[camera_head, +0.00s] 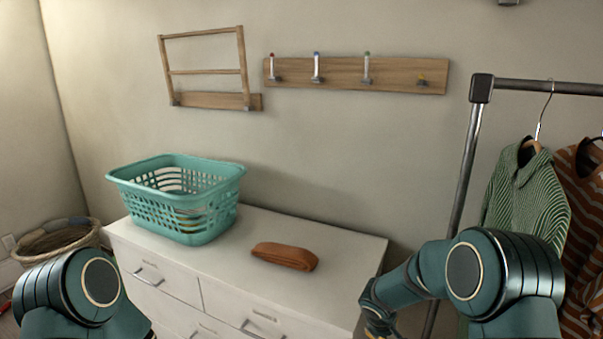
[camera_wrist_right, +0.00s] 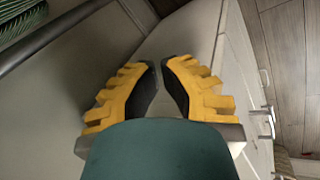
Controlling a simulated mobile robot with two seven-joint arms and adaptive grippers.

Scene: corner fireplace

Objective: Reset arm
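My right arm (camera_head: 463,270) comes in at the lower right of the head view, bent at the elbow. Its gripper is mostly cut off by the bottom edge there. In the right wrist view my right gripper (camera_wrist_right: 161,68) has two yellow fingers with dark pads. A narrow gap shows between the fingertips, and nothing is held. The gripper is over or near the right end of the white dresser (camera_wrist_right: 207,25). My left arm (camera_head: 95,285) shows only as a rounded joint at the lower left; its gripper is out of view.
The dresser (camera_head: 345,250) carries a teal laundry basket (camera_head: 190,225) and a brown pouch (camera_head: 285,256). A metal clothes rack (camera_head: 468,150) with hanging shirts (camera_head: 525,205) stands close to my right arm. A wicker basket (camera_head: 85,238) is at the left. Wall hooks (camera_head: 345,75) are above.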

